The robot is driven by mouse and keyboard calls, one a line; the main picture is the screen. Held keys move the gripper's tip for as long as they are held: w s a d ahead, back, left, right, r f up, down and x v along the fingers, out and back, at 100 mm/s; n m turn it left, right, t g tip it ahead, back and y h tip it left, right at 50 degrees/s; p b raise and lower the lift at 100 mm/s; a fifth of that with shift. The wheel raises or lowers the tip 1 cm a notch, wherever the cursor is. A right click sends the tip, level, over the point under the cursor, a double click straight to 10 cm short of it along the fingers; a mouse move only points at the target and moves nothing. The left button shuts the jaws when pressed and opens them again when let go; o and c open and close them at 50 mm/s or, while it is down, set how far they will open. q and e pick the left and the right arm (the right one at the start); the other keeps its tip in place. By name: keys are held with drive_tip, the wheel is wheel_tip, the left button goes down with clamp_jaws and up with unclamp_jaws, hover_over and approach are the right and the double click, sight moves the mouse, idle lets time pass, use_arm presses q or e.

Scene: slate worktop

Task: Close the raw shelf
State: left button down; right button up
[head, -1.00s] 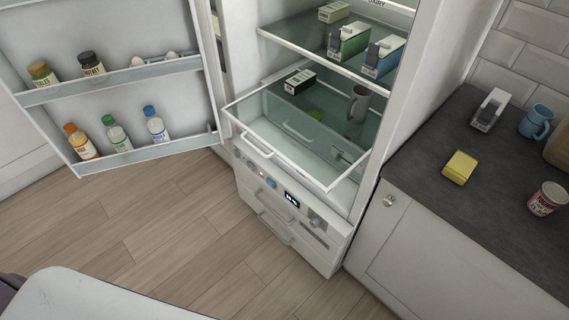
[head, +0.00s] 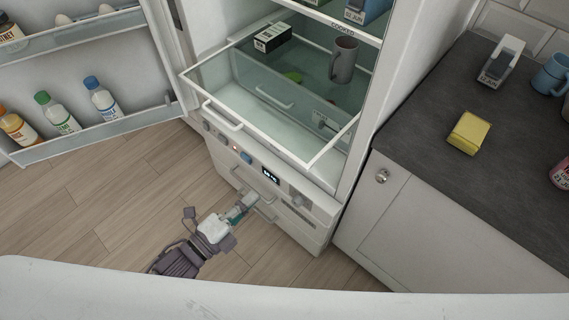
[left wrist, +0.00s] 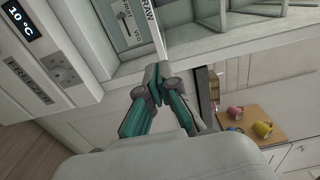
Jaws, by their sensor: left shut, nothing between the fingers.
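The raw shelf (head: 318,164) is a clear sliding shelf with a white frame, pulled out of the open fridge. Its front handle (head: 222,116) is at the left of the frame. A black-and-white carton (head: 272,37) and a grey mug (head: 343,60) are toward its back. In the left wrist view a "RAW" label (left wrist: 150,20) shows on a white edge beyond the fingers. My left gripper (head: 247,202) is shut and empty, in front of the fridge's lower drawers and below the shelf in the picture. In the left wrist view its fingertips (left wrist: 157,82) meet. My right gripper is out of view.
The fridge door (head: 130,60) stands open at the left, with bottles in its racks. A control panel (head: 271,176) is under the shelf. At the right a dark worktop (head: 420,130) bears a yellow sponge (head: 468,132) and a blue mug (head: 551,74). The wooden floor is clear.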

sight(292, 160)
use_arm(q)
drive_tip(key=p+x, duration=0.1)
drive_tip(key=x, duration=1.1)
drive_tip(key=shift+w+d, duration=0.1)
drive_tip(key=shift+w, duration=0.05)
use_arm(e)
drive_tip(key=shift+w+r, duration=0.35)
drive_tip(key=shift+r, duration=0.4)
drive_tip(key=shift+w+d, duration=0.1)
